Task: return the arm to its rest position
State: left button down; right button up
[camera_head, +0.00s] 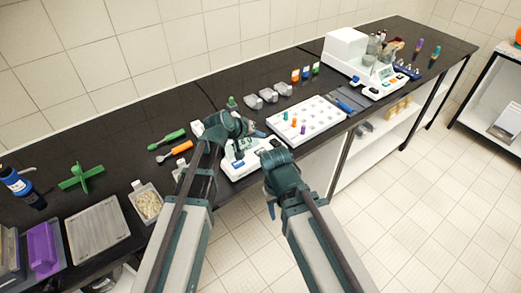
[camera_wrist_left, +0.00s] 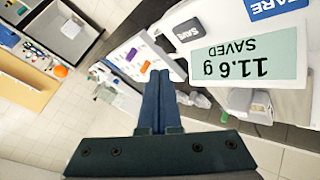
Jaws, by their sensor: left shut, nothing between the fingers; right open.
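My left gripper (camera_head: 240,130) is over the near edge of the bench, above the white balance (camera_head: 236,170). In the left wrist view its two blue fingers (camera_wrist_left: 160,90) are together with nothing between them. The balance's display (camera_wrist_left: 240,62) fills the upper right of that view, upside down, and reads 11.6 g SAVED. My right gripper (camera_head: 270,207) is lower, in front of the bench edge, and is open; its fingers are small and partly hidden by the arm.
A white rack (camera_head: 305,122) with small coloured pieces stands right of the balance. Grey lumps (camera_head: 268,95), a green-handled tool (camera_head: 172,137) and a tub of pale grains (camera_head: 148,203) are also on the dark bench. The tiled floor (camera_head: 430,200) on the right is clear.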

dwell(0.5)
pick_arm(q)
jog(key=s+a+f+m+g+y, duration=0.1)
jog(key=s+f+g+y, duration=0.1)
jog(key=s, duration=0.6)
jog(key=s+a+f+m+g+y, duration=0.2)
jog(key=s+y, duration=0.1)
jog(key=s, duration=0.6)
jog(key=s+a+f+m+g+y, duration=0.1)
jog(key=s+a+f+g+y, duration=0.1)
jog(key=s, duration=0.6)
jog(key=shift+s+a+f+g+y, duration=0.25)
jog(key=shift+s+g+y, duration=0.1)
jog(key=shift+g, duration=0.25)
